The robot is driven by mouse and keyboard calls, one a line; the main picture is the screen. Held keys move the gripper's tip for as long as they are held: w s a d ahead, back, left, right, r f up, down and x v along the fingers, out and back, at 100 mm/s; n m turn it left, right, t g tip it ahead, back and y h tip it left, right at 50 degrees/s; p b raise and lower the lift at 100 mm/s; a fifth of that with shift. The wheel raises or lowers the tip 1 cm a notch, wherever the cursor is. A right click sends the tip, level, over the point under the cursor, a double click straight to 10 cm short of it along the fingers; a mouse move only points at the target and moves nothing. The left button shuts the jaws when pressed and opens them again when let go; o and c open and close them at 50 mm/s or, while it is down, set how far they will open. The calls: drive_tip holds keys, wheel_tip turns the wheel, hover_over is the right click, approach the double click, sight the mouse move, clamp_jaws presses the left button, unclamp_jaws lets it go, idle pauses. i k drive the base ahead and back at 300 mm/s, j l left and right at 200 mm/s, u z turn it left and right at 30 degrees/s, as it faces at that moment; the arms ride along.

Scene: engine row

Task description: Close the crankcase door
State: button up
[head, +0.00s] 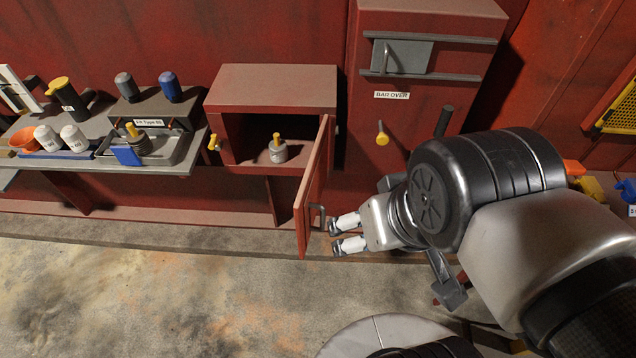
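The crankcase door (313,190) is a red panel hinged at the right side of the red box (270,88). It stands open, swung out toward me. A grey handle (318,216) is on its right-hand face near the lower edge. My gripper (333,237) is just right of the door by the handle, with its two fingers apart and pointing left. I cannot tell whether a fingertip touches the door or handle. Inside the open box sits a small grey pot with a yellow top (278,150).
A yellow latch (213,142) is on the box's left front edge. A workbench (190,152) with bottles, a funnel and a tray stands left. A red cabinet labelled BAR OVER (390,95) stands right of the box. The floor (180,290) in front is clear.

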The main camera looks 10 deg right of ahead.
sight(305, 207)
drive_tip(key=i+l+u, duration=0.5)
drive_tip(key=i+l, duration=0.2)
drive_tip(key=k+j, duration=0.1)
drive_tip(key=j, duration=0.35)
drive_tip(key=k+j, duration=0.1)
drive_tip(key=j, duration=0.85)
drive_tip(key=k+u, duration=0.05)
